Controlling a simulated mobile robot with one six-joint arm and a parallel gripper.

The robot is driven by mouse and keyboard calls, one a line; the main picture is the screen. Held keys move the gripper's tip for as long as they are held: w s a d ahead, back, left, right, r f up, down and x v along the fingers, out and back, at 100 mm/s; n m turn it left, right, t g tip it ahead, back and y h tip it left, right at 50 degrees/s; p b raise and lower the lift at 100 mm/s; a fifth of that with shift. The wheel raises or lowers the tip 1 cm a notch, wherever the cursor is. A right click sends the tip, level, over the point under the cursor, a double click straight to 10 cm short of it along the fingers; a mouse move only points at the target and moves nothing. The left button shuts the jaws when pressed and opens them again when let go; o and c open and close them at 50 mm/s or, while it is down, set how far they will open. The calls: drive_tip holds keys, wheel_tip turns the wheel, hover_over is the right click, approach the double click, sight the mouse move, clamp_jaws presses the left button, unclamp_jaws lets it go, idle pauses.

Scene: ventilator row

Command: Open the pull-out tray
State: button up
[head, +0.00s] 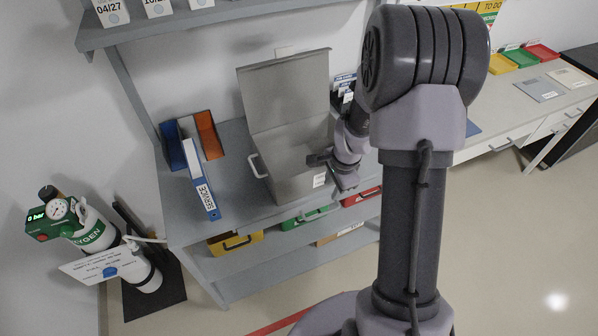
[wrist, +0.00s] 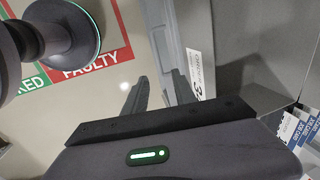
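A grey box (head: 300,186) stands on the worktop with its lid (head: 288,90) raised against the wall. It has a pale handle (head: 256,166) on its left side and a white label on its front, which also shows in the wrist view (wrist: 195,72). My gripper (head: 332,172) is at the box's right front corner. In the wrist view its two dark fingers (wrist: 160,92) stand apart, close to a grey edge beside the label. I cannot tell whether they touch it. No part is clearly marked as a pull-out tray.
Blue and orange binders (head: 206,135) stand left of the box. Yellow (head: 235,242), green (head: 308,214) and red (head: 362,196) bins sit on the shelf below. An oxygen cylinder (head: 88,230) stands at the left. A counter with drawers (head: 505,142) runs along the right.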

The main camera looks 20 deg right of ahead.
sight(325, 213)
drive_tip(key=f+b, duration=0.2)
drive_tip(key=f, duration=0.3)
drive_tip(key=w+f+b, duration=0.1)
drive_tip(key=f+b, duration=0.1)
drive_tip(key=f, duration=0.3)
drive_tip(key=w+f+b, duration=0.1)
drive_tip(key=f+b, duration=0.1)
drive_tip(key=f, duration=0.3)
drive_tip(key=shift+d+f, duration=0.2)
drive_tip(key=shift+f, duration=0.05)
drive_tip(key=shift+w+f+b, duration=0.25)
drive_tip(key=shift+f+b, duration=0.05)
drive_tip(key=shift+f, duration=0.3)
clamp_jaws()
